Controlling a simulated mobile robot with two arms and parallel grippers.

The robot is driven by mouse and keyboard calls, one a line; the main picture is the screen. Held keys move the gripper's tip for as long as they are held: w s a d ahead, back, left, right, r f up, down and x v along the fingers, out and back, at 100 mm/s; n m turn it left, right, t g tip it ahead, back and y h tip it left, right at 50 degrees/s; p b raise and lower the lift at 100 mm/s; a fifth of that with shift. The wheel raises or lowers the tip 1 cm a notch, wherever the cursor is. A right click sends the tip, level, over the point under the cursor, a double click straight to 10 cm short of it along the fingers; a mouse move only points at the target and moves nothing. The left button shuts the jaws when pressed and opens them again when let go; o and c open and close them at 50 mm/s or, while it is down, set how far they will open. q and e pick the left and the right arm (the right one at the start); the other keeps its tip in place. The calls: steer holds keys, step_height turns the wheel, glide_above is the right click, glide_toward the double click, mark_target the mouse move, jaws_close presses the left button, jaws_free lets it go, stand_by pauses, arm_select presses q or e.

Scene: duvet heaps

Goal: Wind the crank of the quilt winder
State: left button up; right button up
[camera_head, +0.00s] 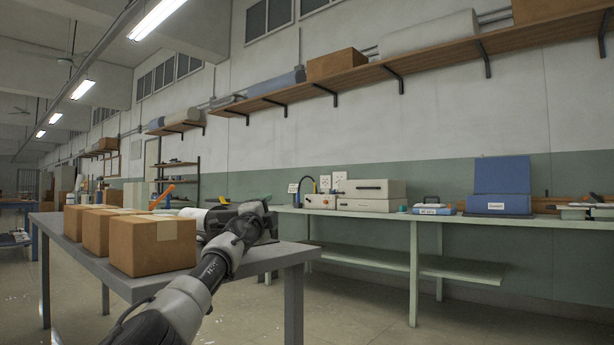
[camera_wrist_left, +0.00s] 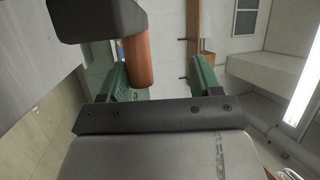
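My left gripper (camera_wrist_left: 160,85) shows in the left wrist view with two green-padded fingers spread wide. An orange-brown cylindrical handle (camera_wrist_left: 138,62), apparently the crank's, hangs from a dark block (camera_wrist_left: 98,18). The handle's end appears between the fingers, close to the left-hand finger; whether it touches is not clear. In the head view my left arm reaches over the grey table (camera_head: 295,252), and its wrist hides the fingertips and most of what is behind. I cannot make out the winder's body there. My right gripper is not in view.
Several cardboard boxes (camera_head: 152,246) stand in a row on the grey table, left of my arm. An orange bar-like thing (camera_head: 162,196) sticks up behind them. A pale green bench (camera_head: 395,215) along the wall holds a white case (camera_head: 372,188) and a blue box (camera_head: 502,190).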

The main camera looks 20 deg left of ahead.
arm_select(q)
steer(key=s+d+r, duration=0.1)
steer(key=d+r, duration=0.7)
steer(key=d, duration=0.4)
steer(key=shift+c, duration=0.3)
